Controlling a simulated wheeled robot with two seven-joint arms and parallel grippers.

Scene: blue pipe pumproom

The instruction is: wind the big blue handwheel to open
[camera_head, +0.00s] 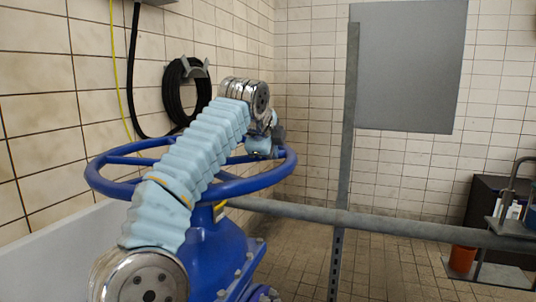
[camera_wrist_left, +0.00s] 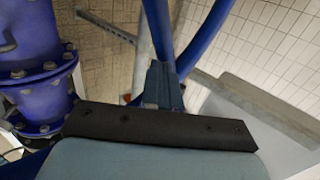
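The big blue handwheel (camera_head: 110,182) lies roughly level in the head view, on top of a blue valve body (camera_head: 215,250). My left arm crosses in front of it and hides part of its rim and spokes. My left gripper (camera_head: 264,148) is at the far right part of the rim, partly hidden by my wrist. In the left wrist view, the gripper fingers (camera_wrist_left: 165,85) are close together where two blue bars of the wheel (camera_wrist_left: 205,38) meet. I cannot tell whether they hold the rim or only touch it. My right gripper is not in view.
A grey rail (camera_head: 400,229) and upright post (camera_head: 345,150) with a grey panel (camera_head: 410,65) stand right of the wheel. A black hose coil (camera_head: 172,92) hangs on the left tiled wall. An orange container (camera_head: 462,259) stands at far right.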

